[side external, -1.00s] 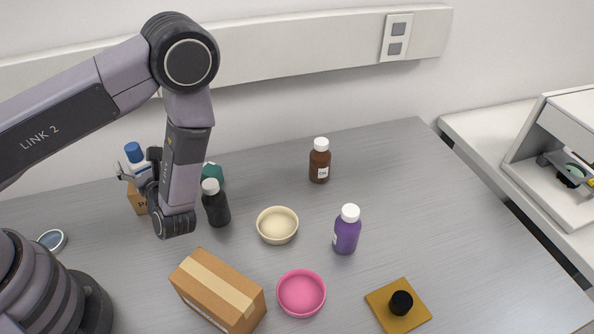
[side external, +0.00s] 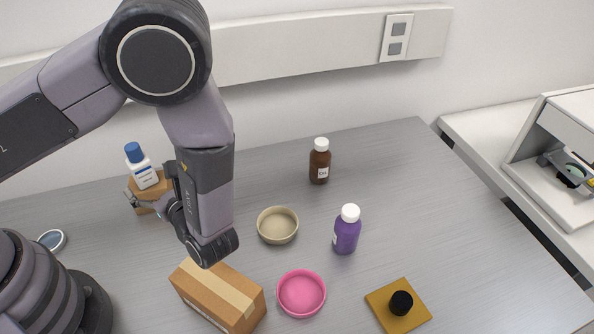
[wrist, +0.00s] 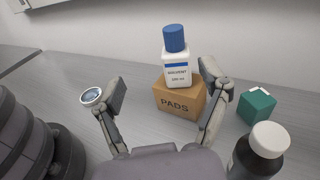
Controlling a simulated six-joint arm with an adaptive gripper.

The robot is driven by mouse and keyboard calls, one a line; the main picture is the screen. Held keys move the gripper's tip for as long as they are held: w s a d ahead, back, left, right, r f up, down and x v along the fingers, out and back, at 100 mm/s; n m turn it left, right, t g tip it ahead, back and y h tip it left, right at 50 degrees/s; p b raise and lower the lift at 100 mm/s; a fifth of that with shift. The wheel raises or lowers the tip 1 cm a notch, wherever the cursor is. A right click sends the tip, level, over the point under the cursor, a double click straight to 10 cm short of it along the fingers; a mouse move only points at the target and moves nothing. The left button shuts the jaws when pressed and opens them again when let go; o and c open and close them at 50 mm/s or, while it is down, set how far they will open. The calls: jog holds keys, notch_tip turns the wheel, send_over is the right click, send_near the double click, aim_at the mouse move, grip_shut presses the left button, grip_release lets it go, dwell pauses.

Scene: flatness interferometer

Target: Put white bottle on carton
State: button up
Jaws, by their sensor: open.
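The white bottle (side external: 143,171) with a blue cap stands upright on top of the small brown carton (side external: 157,191). In the wrist view the bottle (wrist: 176,68) bears a SOLVENT label and the carton (wrist: 178,101) reads PADS. My gripper (side external: 150,186) is open, its fingers spread and nothing held. In the wrist view my gripper (wrist: 161,84) shows one finger on each side, with the bottle and carton beyond and between them. The fingers look apart from the bottle. In the side view my wrist and a finger cover part of the carton.
A black bottle (wrist: 248,160) with a white cap and a green box (wrist: 257,106) stand right of the carton. A larger taped box (side external: 216,294), cream bowl (side external: 277,225), pink bowl (side external: 301,293), purple bottle (side external: 346,236) and brown bottle (side external: 319,166) stand farther right.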

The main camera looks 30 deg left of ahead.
jog(key=s+a+r+n+h, duration=0.2)
jog(key=s+r+n+h, duration=0.2)
jog(key=r, duration=0.4)
jog(key=s+a+r+n+h, duration=0.1)
jog(key=s+r+n+h, duration=0.2)
jog(key=r+n+h, duration=0.4)
jog(key=s+a+r+n+h, duration=0.2)
jog(key=s+r+n+h, duration=0.2)
jog(key=r+n, duration=0.5)
jog(key=shift+s+a+r+t+h, duration=0.3)
jog(key=shift+a+r+t+h, duration=0.1)
jog(key=shift+r+h, duration=0.45)
